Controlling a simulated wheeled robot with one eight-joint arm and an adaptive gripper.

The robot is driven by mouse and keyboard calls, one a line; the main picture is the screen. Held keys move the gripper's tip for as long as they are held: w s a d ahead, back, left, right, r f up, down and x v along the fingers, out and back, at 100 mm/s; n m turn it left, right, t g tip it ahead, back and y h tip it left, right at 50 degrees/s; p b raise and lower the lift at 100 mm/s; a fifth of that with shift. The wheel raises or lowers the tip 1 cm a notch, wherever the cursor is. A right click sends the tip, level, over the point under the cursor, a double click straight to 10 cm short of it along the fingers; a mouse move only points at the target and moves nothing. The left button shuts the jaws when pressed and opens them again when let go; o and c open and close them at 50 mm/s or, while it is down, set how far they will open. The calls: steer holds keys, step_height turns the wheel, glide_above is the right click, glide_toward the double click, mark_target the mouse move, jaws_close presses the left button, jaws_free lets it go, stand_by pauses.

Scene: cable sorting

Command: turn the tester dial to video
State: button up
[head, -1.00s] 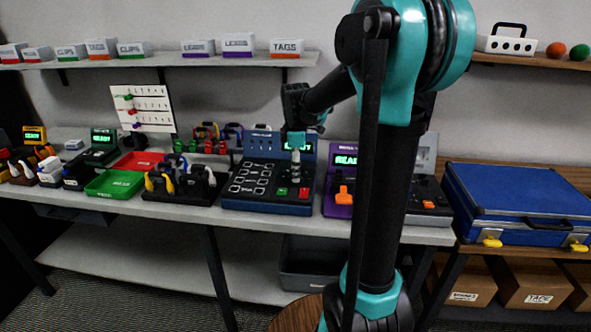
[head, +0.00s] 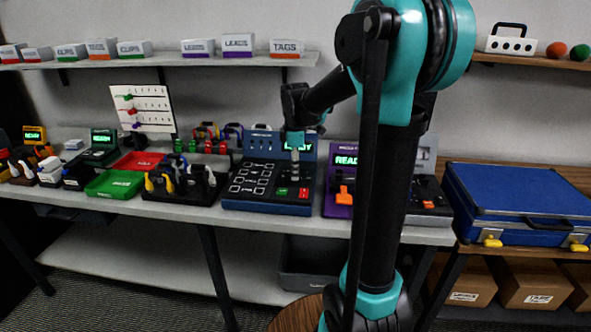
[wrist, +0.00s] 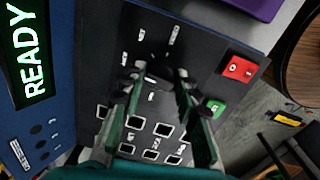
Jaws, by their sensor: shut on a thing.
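The blue tester (head: 262,207) with a black sloped panel stands on the bench in the head view. Its screen is lit green, partly hidden by my arm; it reads READY in the wrist view (wrist: 30,55). My gripper (wrist: 158,75) is shut on the dial, one finger on each side. In the head view my gripper (head: 295,175) reaches down to the panel and hides the dial.
A red switch (wrist: 238,68) and a green button (wrist: 213,108) are close to my fingers. A purple device (head: 338,208) stands right of the tester; a black holder (head: 185,197) with cables stands left. A blue case (head: 520,195) is farther right.

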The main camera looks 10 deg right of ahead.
steer(key=m, duration=0.4)
steer(key=shift+s, duration=0.1)
steer(key=m, duration=0.4)
steer(key=shift+a+m, duration=0.1)
steer(key=shift+m, duration=0.2)
steer(key=m, duration=0.4)
steer(key=shift+m+g, duration=0.3)
steer(key=shift+m, duration=1.8)
steer(key=o, duration=1.1)
steer(key=shift+o, duration=0.2)
steer(key=shift+r, duration=0.1)
